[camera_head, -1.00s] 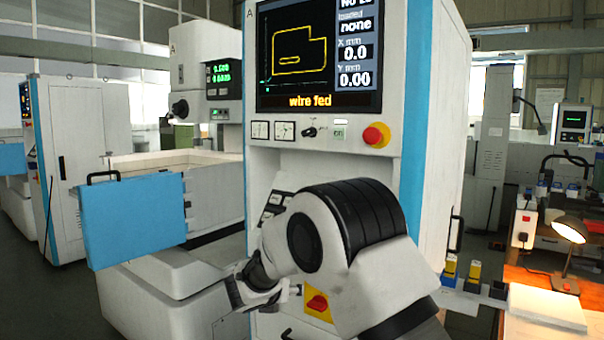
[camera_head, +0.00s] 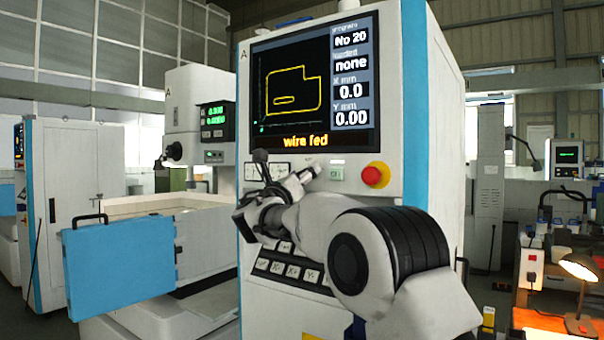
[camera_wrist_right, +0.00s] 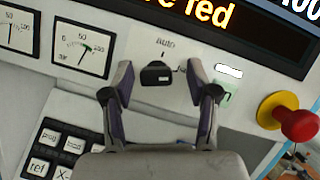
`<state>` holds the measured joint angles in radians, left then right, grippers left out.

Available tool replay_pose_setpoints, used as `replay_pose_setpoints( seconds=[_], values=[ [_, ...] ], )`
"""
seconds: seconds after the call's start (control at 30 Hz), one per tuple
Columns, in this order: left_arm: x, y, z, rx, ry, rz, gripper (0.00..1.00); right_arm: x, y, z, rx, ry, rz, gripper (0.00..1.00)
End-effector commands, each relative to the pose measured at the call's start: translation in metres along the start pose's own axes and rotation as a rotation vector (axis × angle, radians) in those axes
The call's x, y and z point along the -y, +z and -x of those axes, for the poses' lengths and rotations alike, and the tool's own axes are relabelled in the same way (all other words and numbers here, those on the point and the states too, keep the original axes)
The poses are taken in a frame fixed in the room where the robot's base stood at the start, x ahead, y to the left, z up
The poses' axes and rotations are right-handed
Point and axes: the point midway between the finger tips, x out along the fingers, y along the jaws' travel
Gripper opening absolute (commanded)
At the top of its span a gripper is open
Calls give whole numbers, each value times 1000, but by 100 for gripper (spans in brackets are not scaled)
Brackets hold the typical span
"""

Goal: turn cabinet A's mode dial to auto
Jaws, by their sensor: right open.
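Cabinet A (camera_head: 432,120) stands in front of me, with an "A" at its upper left corner. Its mode dial (camera_wrist_right: 157,74) is a small black knob on the white panel, below a faint "auto" label in the right wrist view. I cannot surely tell which way the dial points. My right gripper (camera_head: 288,172) is open at the panel and hides the dial in the head view. In the wrist view the open fingers (camera_wrist_right: 159,80) lie one on each side of the dial, with gaps visible. My left gripper is out of view.
The screen (camera_head: 315,85) above reads "wire fed". A red stop button (camera_head: 375,175) sits right of the dial, with a green button (camera_wrist_right: 222,97) between. Gauges (camera_wrist_right: 82,47) are to the left, a keypad (camera_head: 290,268) below. A blue door panel (camera_head: 118,265) stands out at left.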

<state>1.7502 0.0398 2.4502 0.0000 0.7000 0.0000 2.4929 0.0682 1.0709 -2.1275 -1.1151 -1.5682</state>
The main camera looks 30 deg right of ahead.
Motion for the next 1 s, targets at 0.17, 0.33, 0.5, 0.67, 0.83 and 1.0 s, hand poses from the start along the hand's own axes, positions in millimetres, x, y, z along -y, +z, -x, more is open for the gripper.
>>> replay_pose_setpoints(
  seconds=[0.17,0.33,0.5,0.67,0.83,1.0],
  values=[
    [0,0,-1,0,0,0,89,-1,-1,1,-1,1,1,34],
    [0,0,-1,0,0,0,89,-1,-1,1,-1,1,1,0],
    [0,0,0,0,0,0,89,-1,-1,1,-2,3,4,0],
    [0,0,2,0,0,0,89,-1,-1,1,-2,13,30,0],
    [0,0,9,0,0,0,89,0,0,0,-3,41,93,0],
    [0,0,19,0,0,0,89,1,1,0,-3,86,201,0]
  ],
)
